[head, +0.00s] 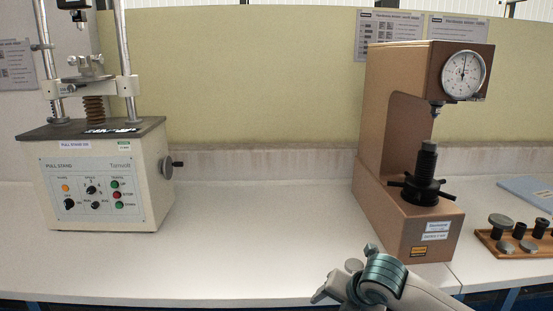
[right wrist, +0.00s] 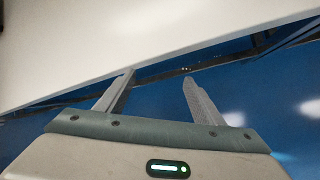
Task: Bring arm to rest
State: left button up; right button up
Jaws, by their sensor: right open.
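My right gripper (right wrist: 158,78) is open, with its two grey fingers apart and nothing between them. In the right wrist view its fingertips lie against the view of the white bench's (right wrist: 90,50) front edge, with blue floor below. In the head view my right arm comes in at the bottom right, in front of the bench edge and below the brown hardness tester (head: 380,170). My left gripper and arm are not in view.
A pull stand (head: 100,185) stands on the bench at the left. A wooden tray (head: 490,241) with several dark metal parts and a blue folder (head: 520,188) are at the right. The bench between the two machines is clear.

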jog(key=s+a+f+m+y, duration=0.1)
jog(key=s+a+f+m, duration=0.2)
jog(key=s+f+m, duration=1.25)
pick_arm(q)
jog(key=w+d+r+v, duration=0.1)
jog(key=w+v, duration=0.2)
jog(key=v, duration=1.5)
pick_arm(e)
jog(key=s+d+f+m+g+h, duration=0.1)
jog(key=s+d+f+m, duration=0.1)
jog(key=s+d+m, duration=0.4)
jog(key=s+d+f+m+h, duration=0.1)
jog(key=s+d+m, duration=0.15)
jog(key=s, duration=0.65)
jog(key=s+d+f+m+g+h, duration=0.1)
jog(key=s+d+f+m, duration=0.15)
jog(key=s+m, duration=0.35)
pick_arm(q)
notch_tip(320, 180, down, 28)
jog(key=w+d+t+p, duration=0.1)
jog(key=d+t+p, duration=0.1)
jog(key=p, duration=0.4)
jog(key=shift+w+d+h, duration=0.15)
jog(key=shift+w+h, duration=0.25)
pick_arm(e)
notch_tip(320, 180, down, 27)
jog(key=a+n+t, duration=0.1)
jog(key=a, duration=0.2)
jog(key=shift+w+t+y, duration=0.3)
jog(key=shift+w, duration=0.15)
